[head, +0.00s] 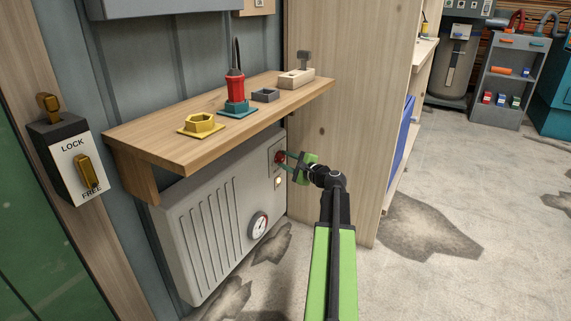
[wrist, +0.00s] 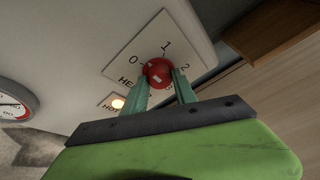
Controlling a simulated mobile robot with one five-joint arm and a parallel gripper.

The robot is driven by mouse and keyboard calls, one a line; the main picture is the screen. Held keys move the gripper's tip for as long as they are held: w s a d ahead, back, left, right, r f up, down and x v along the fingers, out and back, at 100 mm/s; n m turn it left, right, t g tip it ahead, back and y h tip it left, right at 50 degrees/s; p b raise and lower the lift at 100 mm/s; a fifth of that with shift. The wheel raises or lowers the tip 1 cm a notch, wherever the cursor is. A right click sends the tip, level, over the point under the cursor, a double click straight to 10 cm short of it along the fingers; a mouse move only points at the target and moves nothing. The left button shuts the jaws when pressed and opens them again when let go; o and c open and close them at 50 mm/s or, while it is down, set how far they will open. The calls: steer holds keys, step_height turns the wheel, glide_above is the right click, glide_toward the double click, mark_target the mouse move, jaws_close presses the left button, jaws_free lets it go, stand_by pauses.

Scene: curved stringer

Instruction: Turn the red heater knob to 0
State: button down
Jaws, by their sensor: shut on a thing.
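The red heater knob (head: 280,157) sits on a pale plate on the right side of the grey heater (head: 207,215), under the wooden shelf. In the wrist view the knob (wrist: 158,70) shows between my two green fingers, with the figures 0, 1 and 2 around it on the dial plate (wrist: 186,42). My gripper (head: 285,157) is shut on the knob, one finger on each side. White marks show on the knob, but I cannot tell surely which figure it points to. A lit lamp (wrist: 117,103) glows beside the word HOT.
The wooden shelf (head: 170,145) juts out above the heater, with a yellow nut, a red-and-teal tool and small blocks on it. A wooden panel (head: 340,110) stands close to the right. A gauge (head: 259,225) is low on the heater. The floor to the right is open.

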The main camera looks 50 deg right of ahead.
steer(key=shift+a, duration=0.1)
stand_by(0.4)
steer(key=c, duration=1)
jaws_free()
steer(key=s+a+r+p, duration=0.1)
steer(key=s, duration=1.6)
steer(key=shift+s+a+r, duration=0.15)
steer(key=shift+a+r, duration=0.05)
steer(key=shift+r, duration=0.1)
